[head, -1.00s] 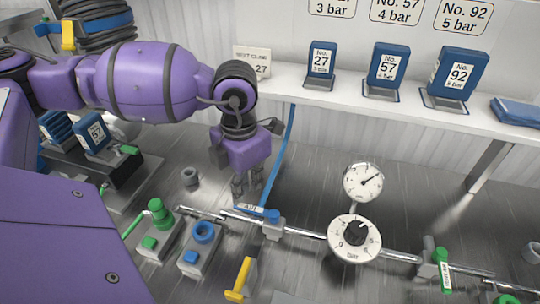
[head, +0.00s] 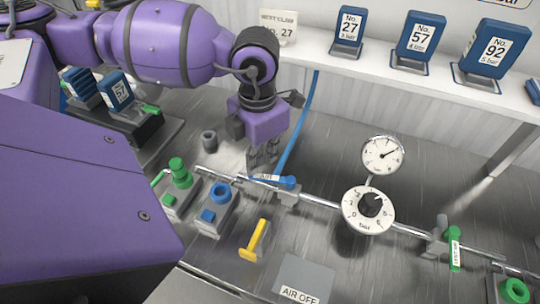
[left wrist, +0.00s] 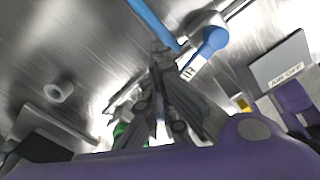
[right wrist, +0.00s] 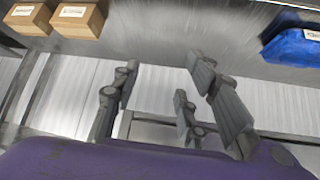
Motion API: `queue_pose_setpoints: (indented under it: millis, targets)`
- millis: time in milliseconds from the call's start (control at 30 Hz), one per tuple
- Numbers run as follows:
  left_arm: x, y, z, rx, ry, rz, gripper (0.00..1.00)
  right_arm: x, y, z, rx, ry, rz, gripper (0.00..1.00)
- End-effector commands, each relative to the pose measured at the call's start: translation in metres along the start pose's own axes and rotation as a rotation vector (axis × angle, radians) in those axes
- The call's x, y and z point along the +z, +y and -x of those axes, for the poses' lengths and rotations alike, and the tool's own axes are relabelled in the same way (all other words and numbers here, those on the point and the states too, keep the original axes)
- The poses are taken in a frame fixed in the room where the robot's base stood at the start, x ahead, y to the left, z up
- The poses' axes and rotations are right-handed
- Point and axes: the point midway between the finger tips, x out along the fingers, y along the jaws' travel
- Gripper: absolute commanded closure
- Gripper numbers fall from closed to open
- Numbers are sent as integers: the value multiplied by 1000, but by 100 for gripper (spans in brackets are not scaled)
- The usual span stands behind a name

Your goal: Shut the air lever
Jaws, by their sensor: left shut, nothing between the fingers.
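The air lever is a blue handle with a white label (head: 286,181) on the metal pipe (head: 322,202), lying roughly along the pipe. In the left wrist view the blue lever (left wrist: 212,42) shows up and right of my fingers. My left gripper (head: 262,160) is shut and empty, pointing down just behind the lever's labelled end. Whether its fingertips touch the lever I cannot tell. My right gripper (right wrist: 160,90) shows only in its own wrist view, fingers apart with nothing between them.
A pressure gauge (head: 382,155) and a bar dial (head: 368,211) stand right of the lever. A blue button box (head: 213,212), a green valve (head: 179,174) and a yellow handle (head: 254,240) lie nearby. A grey AIR OFF plate (head: 306,272) is in front.

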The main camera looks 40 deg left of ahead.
Motion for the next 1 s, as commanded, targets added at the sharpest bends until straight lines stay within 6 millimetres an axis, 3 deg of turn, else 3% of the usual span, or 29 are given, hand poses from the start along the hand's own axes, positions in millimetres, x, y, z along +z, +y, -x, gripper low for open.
queue_pose_setpoints:
  millis: [500, 1000]
  targets:
    - [-24, -10, -5, 1, 19, -1, 100, 0, 1, 4, 2, -2, -1, 60]
    - [-32, -15, -6, 3, 21, -1, 100, -2, 1, 4, 2, 2, 0, 60]
